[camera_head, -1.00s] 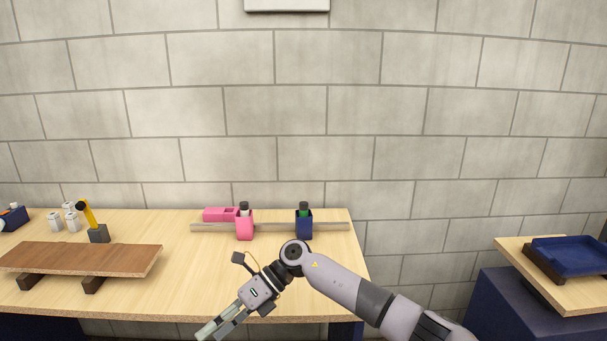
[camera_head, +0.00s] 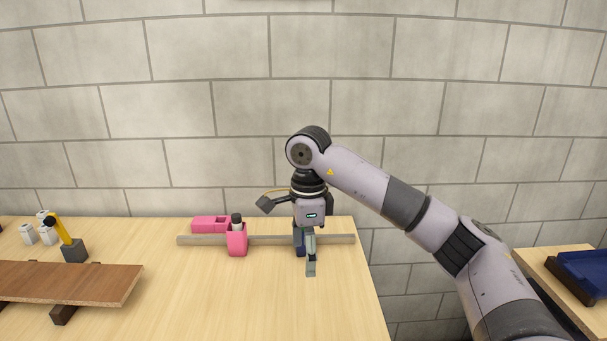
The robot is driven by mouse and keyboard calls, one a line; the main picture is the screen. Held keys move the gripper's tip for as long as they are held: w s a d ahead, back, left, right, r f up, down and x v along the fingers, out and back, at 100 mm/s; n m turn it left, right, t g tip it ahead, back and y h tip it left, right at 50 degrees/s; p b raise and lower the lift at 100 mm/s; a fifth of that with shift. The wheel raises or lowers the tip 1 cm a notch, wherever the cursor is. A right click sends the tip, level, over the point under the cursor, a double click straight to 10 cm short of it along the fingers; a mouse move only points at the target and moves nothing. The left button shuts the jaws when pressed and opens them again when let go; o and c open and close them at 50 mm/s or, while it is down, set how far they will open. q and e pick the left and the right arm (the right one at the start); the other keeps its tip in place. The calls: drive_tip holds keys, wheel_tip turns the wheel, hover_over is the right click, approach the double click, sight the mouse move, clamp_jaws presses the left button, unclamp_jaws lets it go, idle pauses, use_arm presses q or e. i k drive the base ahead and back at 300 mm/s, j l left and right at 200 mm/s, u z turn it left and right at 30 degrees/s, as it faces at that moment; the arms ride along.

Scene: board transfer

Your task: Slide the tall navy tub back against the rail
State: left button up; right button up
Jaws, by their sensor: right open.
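The tall navy tub (camera_head: 300,249) stands at the rail on the light wooden table, mostly hidden behind my right gripper. Only a dark blue strip of it shows. The grey rail (camera_head: 273,240) runs left to right near the table's back. My right gripper (camera_head: 310,266) is open and points down in front of the navy tub. Its fingers overlap the tub in the picture, and I cannot tell whether they touch it. Whether the tub meets the rail is hidden. My left gripper is not in view.
A pink tub (camera_head: 236,243) with a dark-capped bottle stands at the rail, left of the gripper. A pink box (camera_head: 207,224) lies behind the rail. A brown board (camera_head: 75,284) lies on dark supports at the left. The table's middle front is clear.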

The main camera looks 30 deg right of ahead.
sight(301, 252)
drive_tip(key=i+l, duration=0.8)
